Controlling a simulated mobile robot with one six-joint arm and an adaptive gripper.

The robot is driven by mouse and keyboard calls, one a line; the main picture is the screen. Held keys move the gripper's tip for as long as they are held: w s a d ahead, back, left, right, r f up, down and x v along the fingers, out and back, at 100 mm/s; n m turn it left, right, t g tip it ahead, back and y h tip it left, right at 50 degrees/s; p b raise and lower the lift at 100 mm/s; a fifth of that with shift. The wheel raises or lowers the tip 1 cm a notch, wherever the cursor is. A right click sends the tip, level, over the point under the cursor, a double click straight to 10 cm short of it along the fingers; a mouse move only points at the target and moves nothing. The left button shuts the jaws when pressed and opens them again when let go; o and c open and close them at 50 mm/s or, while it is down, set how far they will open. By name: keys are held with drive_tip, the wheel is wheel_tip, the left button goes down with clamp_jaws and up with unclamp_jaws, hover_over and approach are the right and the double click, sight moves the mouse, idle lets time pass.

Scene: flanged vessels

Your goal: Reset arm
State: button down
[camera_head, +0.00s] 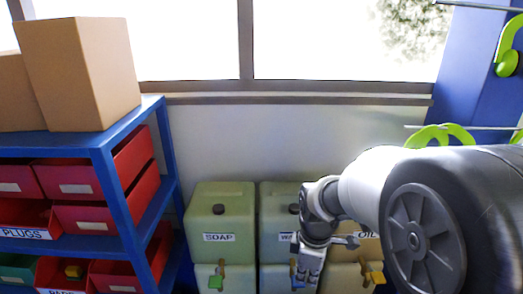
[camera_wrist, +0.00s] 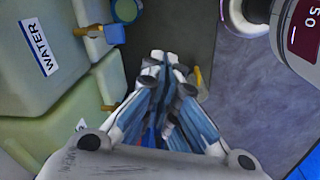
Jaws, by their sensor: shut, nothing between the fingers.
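My gripper (camera_head: 305,280) hangs pointing down in the head view, in front of the middle tank. Its fingers are closed together and empty. In the wrist view my gripper (camera_wrist: 163,62) shows its fingertips meeting over the dark floor, beside the pale green tanks. My arm reaches in from the right and hides part of the tanks behind it.
A SOAP tank (camera_head: 222,215), a WATER tank (camera_wrist: 25,75) and an OIL tank (camera_head: 372,250) stand in a row with taps. A blue shelf (camera_head: 110,190) with red bins and cardboard boxes (camera_head: 85,75) stands left. A device with a red panel (camera_wrist: 303,28) is upper right in the wrist view.

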drive_tip(key=s+d+r+m+t, duration=0.1)
drive_tip(key=s+r+m+t, duration=0.1)
drive_tip(key=s+r+m, duration=0.4)
drive_tip(key=s+d+r+m+t, duration=0.1)
drive_tip(key=s+r+m, duration=0.6)
drive_tip(key=s, duration=0.7)
drive_tip(key=shift+s+d+m+t, duration=0.3)
drive_tip(key=shift+s+m+t, duration=0.1)
drive_tip(key=shift+m, duration=0.4)
